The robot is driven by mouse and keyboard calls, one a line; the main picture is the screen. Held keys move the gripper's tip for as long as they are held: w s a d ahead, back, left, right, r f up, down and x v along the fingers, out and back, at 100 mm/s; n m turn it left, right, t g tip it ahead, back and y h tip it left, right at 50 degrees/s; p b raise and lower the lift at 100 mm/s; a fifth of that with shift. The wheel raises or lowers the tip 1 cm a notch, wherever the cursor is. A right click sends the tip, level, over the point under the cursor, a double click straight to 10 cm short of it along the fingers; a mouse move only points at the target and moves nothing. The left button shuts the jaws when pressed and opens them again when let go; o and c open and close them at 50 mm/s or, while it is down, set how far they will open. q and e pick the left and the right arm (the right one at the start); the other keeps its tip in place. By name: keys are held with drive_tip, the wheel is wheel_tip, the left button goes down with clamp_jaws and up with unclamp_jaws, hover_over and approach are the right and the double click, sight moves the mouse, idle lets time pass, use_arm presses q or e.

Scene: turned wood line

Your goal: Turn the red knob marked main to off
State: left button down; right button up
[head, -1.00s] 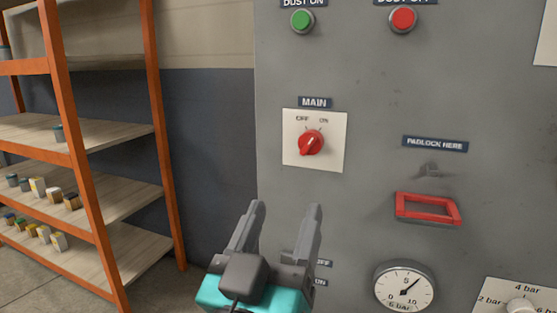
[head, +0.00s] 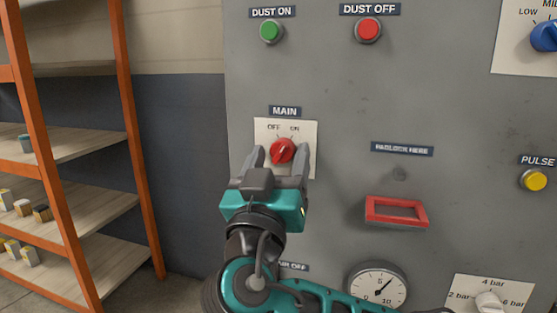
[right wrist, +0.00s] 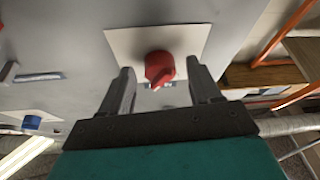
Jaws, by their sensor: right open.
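The red knob (head: 282,151) sits on a white plate (head: 306,132) under the label MAIN (head: 285,112). OFF is printed at upper left of the plate and ON at upper right. The knob's pointer appears to tilt toward upper right, near ON. My right gripper (head: 281,153) is open, its two fingers on either side of the knob in the head view. In the right wrist view the knob (right wrist: 159,67) shows between and beyond the fingertips (right wrist: 161,75), with gaps on both sides. I cannot tell how far the tips are from the plate. My left gripper is not in view.
The grey panel (head: 330,90) also bears a green button (head: 271,31), a red button (head: 368,30), a red padlock frame (head: 396,212), a gauge (head: 378,287) and a yellow button (head: 534,180). An orange shelf rack (head: 135,150) stands at the left.

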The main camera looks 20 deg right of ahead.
drive_tip(key=c, duration=1)
drive_tip(key=shift+c, duration=0.2)
